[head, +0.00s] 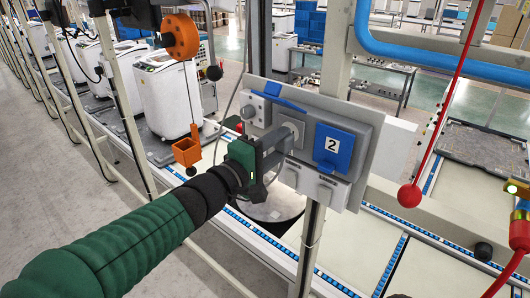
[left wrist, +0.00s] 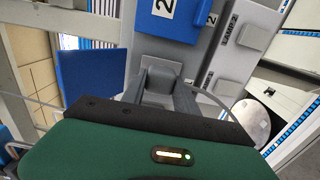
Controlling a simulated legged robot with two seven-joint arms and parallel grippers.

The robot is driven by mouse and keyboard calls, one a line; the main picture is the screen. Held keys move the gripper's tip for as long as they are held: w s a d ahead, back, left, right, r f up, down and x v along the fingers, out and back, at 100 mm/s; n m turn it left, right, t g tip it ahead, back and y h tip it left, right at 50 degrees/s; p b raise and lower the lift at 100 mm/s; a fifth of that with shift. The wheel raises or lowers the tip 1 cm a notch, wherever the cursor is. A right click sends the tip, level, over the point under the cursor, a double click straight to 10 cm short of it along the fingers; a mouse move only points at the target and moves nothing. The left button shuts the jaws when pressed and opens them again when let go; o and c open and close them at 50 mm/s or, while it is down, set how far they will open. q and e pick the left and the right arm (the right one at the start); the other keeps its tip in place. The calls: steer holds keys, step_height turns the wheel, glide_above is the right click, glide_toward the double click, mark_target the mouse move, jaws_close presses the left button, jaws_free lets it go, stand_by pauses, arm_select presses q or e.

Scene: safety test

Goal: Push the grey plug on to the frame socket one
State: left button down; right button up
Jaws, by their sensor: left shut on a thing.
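A grey panel (head: 357,133) stands upright on the frame post. Socket one is on its left half, with its blue cover (head: 286,103) swung open; the cover also shows in the left wrist view (left wrist: 88,80). The blue cover marked 2 (head: 333,148) is closed beside it. My left gripper (head: 285,140) is at socket one, shut on the grey plug (left wrist: 158,84). The plug points at the light grey socket plate (left wrist: 160,65). The fingers hide much of the plug, so I cannot tell how deep it sits. My right gripper is not clearly visible.
An orange reel (head: 180,37) with a hanging orange box (head: 187,151) is left of the panel. A red ball (head: 409,196) hangs on a red cord at the right. A blue pipe (head: 430,48) crosses the upper right. Grey switches (head: 327,187) sit below the covers.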

arm_select(q)
steer(key=shift+w+d+f, duration=0.15)
steer(key=shift+w+d, duration=0.1)
steer(key=shift+w, duration=0.35)
steer(key=shift+w+d+f, duration=0.1)
steer(key=shift+w+d, duration=0.1)
steer(key=shift+w, duration=0.35)
steer(key=shift+w+a, duration=0.25)
steer(key=shift+s+a+r, duration=0.1)
steer(key=shift+s+r, duration=0.05)
steer(key=shift+s, duration=0.05)
steer(key=shift+w+d, duration=0.1)
steer(key=shift+d, duration=0.15)
steer(key=shift+a+r+p, duration=0.15)
steer(key=shift+a+p, duration=0.2)
steer(key=shift+p, duration=0.1)
steer(key=shift+a+p, duration=0.4)
steer(key=shift+a, duration=0.4)
arm_select(e)
steer(key=shift+w+a+r, duration=0.3)
steer(key=shift+a+r, duration=0.45)
steer(key=shift+r, duration=0.05)
